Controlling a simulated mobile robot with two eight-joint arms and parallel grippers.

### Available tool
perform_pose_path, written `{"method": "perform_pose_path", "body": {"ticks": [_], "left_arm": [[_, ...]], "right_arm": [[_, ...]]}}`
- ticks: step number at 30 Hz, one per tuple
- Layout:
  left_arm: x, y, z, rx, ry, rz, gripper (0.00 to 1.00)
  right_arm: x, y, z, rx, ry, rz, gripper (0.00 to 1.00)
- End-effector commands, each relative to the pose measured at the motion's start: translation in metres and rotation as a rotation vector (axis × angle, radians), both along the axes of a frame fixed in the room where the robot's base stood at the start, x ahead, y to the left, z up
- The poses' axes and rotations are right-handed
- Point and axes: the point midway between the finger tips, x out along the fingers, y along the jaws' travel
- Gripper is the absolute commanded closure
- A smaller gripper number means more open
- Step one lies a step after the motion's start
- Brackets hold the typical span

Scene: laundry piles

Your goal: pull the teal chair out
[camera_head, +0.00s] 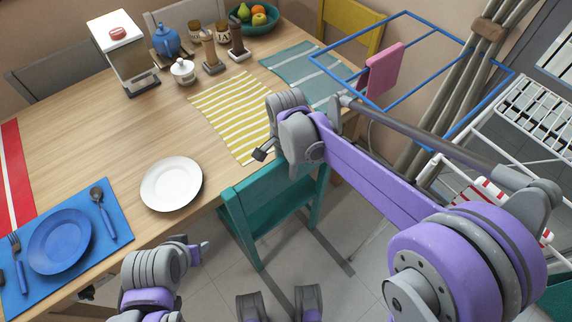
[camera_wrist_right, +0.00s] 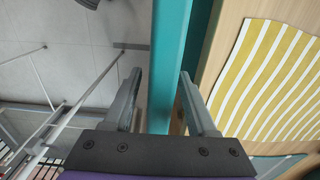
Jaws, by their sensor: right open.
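The teal chair (camera_head: 272,199) stands at the near side of the wooden table, its backrest close to the table edge. My right gripper (camera_head: 262,153) is above the top of the backrest, partly hidden by its own wrist. In the right wrist view, my right gripper (camera_wrist_right: 160,75) is open, and the teal backrest rail (camera_wrist_right: 171,50) runs between its two fingers. I cannot tell whether either finger touches the rail. My left gripper (camera_head: 198,248) is low at the near table edge, left of the chair; its jaws are not clear.
The wooden table (camera_head: 120,140) holds a white plate (camera_head: 171,184), a blue plate (camera_head: 60,241) and a yellow striped placemat (camera_head: 236,112). A blue drying rack (camera_head: 425,92) and a white rack (camera_head: 545,110) stand at the right. Grey floor shows below the chair.

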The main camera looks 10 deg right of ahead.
Motion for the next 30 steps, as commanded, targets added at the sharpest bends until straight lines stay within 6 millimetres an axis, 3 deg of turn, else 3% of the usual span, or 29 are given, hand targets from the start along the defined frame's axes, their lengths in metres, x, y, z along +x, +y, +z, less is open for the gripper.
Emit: {"method": "perform_pose_path", "body": {"ticks": [7,16,30], "left_arm": [[0.0,0.0,0.0001,0.0,0.0,0.0,0.5],[0.0,0.0,0.0001,0.0,0.0,0.0,0.5],[0.0,0.0,0.0001,0.0,0.0,0.0,0.5]], "right_arm": [[0.0,-0.0001,-0.0002,0.0,0.0,0.0,0.44],[0.0,-0.0001,-0.0001,0.0,0.0,0.0,0.98],[0.0,-0.0001,0.0001,0.0,0.0,0.0,1.0]]}}
